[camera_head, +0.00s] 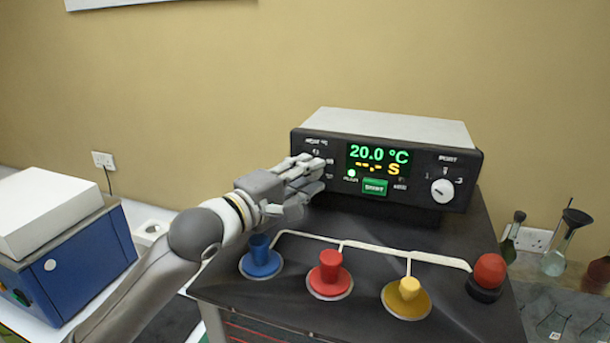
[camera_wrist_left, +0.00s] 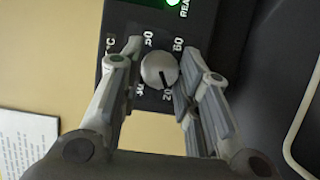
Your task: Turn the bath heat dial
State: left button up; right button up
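The bath heat dial (camera_wrist_left: 160,71) is a round grey knob with a dark pointer line and numbers around it, on the left of a black control box (camera_head: 461,158). In the head view my left gripper (camera_head: 319,175) is in front of the dial and hides most of it. In the left wrist view the two fingers of my left gripper (camera_wrist_left: 158,50) stand apart on either side of the knob. A gap shows on the left side; I cannot tell whether the right finger touches. The green display (camera_head: 379,156) reads 20.0 °C. My right gripper is not in view.
A second dial (camera_head: 442,190) is on the box's right. On the bench in front are blue (camera_head: 261,258), red (camera_head: 330,275) and yellow (camera_head: 407,298) pieces and a red knob (camera_head: 489,271). Glassware (camera_head: 556,255) stands right; a blue-and-white device (camera_head: 75,262) stands left.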

pick_arm(q)
jog(key=c, duration=0.4)
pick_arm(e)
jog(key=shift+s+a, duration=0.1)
pick_arm(q)
jog(key=shift+m, duration=0.3)
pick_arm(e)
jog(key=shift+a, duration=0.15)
pick_arm(q)
jog(key=m+y, duration=0.4)
jog(key=m, duration=0.2)
jog(key=d+m+t+y+b, duration=0.1)
jog(key=m+y, duration=0.3)
jog(key=m, duration=0.3)
jog(key=m+y+b, duration=0.1)
jog(key=m+y, duration=0.3)
jog(key=m, duration=0.3)
jog(key=shift+s+d+t, duration=0.2)
jog(key=shift+s+t, duration=0.1)
jog(key=shift+t, duration=0.1)
jog(key=shift+m+t+y+b, duration=0.55)
jog(key=shift+m+b, duration=0.65)
jog(key=shift+m, duration=0.5)
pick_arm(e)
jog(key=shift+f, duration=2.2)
